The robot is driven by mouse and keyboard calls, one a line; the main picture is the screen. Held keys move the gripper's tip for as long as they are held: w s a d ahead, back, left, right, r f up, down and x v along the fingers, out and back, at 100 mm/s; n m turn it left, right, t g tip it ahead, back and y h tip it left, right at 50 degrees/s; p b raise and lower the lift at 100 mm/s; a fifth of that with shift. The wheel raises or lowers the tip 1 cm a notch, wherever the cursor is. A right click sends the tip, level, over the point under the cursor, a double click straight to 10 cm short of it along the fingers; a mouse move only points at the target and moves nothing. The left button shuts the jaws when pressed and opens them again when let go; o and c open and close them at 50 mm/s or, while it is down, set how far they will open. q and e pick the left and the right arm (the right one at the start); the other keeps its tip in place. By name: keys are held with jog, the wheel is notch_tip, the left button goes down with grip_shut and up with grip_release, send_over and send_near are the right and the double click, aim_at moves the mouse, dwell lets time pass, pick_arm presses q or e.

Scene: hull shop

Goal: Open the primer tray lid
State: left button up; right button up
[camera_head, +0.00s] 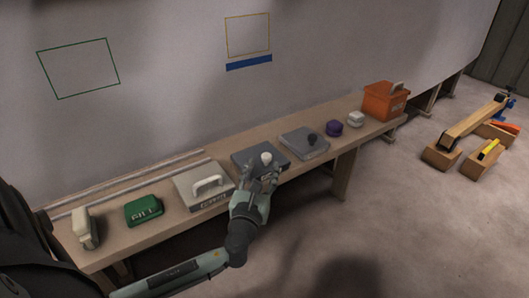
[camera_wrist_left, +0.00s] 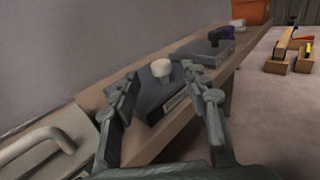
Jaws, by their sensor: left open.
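A low dark grey lidded tray (camera_head: 245,157) with a white round knob (camera_head: 266,158) on its lid stands on the bench; the lid looks closed. The label on its front is too small to read, so I cannot be sure it is the primer tray. My left gripper (camera_head: 265,178) is at the tray's front edge, fingers spread and empty. In the left wrist view the white knob (camera_wrist_left: 161,68) and dark tray (camera_wrist_left: 150,92) appear beyond and between the open fingers (camera_wrist_left: 162,84). I cannot tell whether a finger touches the tray. My right gripper is out of view.
On the bench (camera_head: 120,240), a pale tray with a white handle (camera_head: 208,185) is to the left and a grey tray with a dark knob (camera_head: 296,138) to the right. A green box (camera_head: 143,211) and an orange bin (camera_head: 383,101) stand farther out. A wall rises behind.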

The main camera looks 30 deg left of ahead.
aim_at(266, 158)
pick_arm(q)
jog(key=x, duration=0.6)
jog(key=shift+c, duration=0.3)
grip_shut()
